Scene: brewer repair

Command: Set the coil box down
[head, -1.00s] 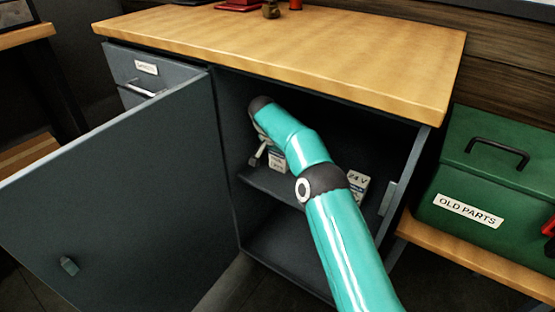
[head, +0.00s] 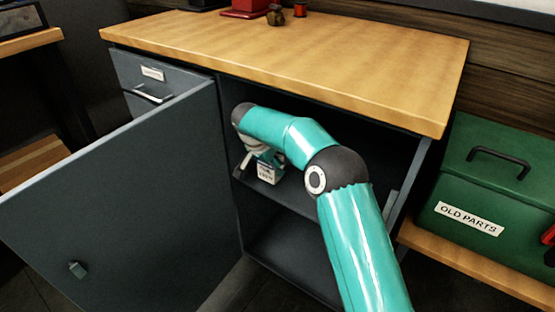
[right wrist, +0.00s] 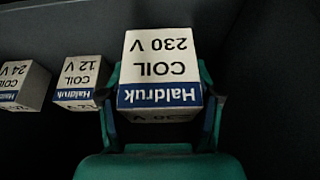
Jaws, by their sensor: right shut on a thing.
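My right gripper (head: 260,157) is inside the open cabinet, partly hidden by its own arm. It is shut on a white and blue coil box (head: 266,174). In the right wrist view this box (right wrist: 160,60) reads "Haldruk COIL 230 V", upside down, and sits between the two fingers. I cannot tell whether its base touches the shelf (head: 285,194). The 12 V coil box (right wrist: 80,78) and the 24 V coil box (right wrist: 22,82) stand to its left in the wrist view. In the head view my arm hides them. My left gripper is not in view.
The grey cabinet door (head: 120,200) stands open at the left. The wooden worktop (head: 300,55) lies above the shelf. A green "OLD PARTS" box (head: 490,180) stands at the right. The wrist view shows dark empty space right of the held box.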

